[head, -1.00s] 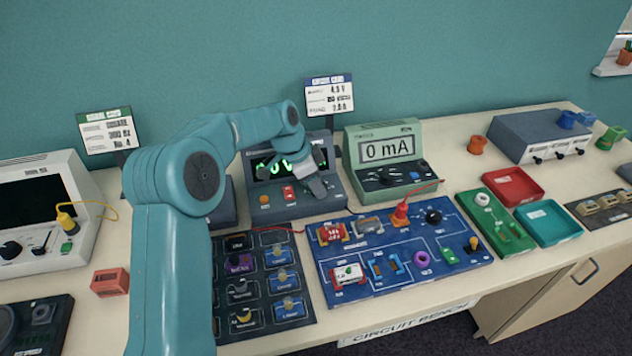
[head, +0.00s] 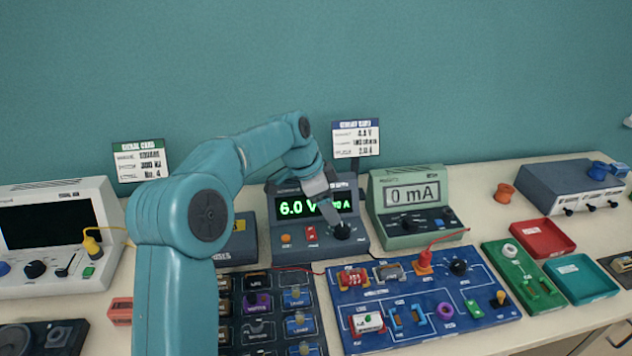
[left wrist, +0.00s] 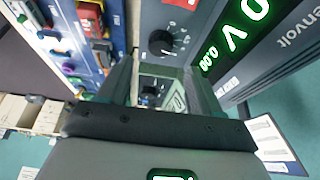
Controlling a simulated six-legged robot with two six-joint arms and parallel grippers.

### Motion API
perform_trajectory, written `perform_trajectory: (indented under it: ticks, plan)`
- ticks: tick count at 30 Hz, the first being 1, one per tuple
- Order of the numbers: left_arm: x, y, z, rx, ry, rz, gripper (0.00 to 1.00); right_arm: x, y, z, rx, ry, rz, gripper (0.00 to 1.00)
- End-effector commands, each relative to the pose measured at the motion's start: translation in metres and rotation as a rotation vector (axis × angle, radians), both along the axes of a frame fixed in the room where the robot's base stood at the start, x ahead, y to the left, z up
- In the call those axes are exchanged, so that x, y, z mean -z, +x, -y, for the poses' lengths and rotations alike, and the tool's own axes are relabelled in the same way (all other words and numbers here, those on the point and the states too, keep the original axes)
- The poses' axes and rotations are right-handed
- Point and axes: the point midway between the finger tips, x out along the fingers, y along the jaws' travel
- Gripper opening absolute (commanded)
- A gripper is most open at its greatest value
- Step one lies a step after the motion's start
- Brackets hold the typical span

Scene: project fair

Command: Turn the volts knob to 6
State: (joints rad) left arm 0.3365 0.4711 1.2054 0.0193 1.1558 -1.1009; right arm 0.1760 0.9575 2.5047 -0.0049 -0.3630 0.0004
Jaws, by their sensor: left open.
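The power supply (head: 318,250) has a green display (head: 297,207) that reads 6.0 V in the head view. Its black volts knob (head: 342,231) is at the lower right of the panel. The knob (left wrist: 160,42) also shows in the left wrist view, with a printed scale around it. My left gripper (head: 331,214) is just above the knob and in front of the display's right part. In the left wrist view the left gripper (left wrist: 160,80) is open, with nothing between its fingers, and the knob shows clear of them. My right gripper is out of view.
A green meter (head: 410,200) reading 0 mA stands close on the right. A blue circuit board (head: 420,315) with several parts lies in front, and a dark parts board (head: 270,315) is beside it. A sign (head: 355,138) rises behind the supply.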

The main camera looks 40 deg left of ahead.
Motion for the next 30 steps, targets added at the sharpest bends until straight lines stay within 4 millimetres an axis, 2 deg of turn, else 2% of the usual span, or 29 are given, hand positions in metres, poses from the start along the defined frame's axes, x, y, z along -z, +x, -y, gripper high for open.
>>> perform_trajectory:
  ticks: [1, 6, 12, 30]
  plan:
    - [-0.014, -0.004, -0.004, -0.002, 0.002, 0.005, 0.65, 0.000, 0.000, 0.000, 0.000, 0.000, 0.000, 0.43]
    - [-0.052, -0.016, -0.014, -0.002, 0.002, 0.005, 0.65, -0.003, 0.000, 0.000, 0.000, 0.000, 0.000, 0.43]
    - [-0.077, -0.024, -0.021, -0.001, 0.001, 0.002, 0.65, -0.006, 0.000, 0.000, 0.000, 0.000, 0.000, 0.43]
    - [-0.082, -0.026, -0.022, 0.000, 0.000, 0.000, 0.65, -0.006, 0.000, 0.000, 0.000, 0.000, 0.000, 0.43]
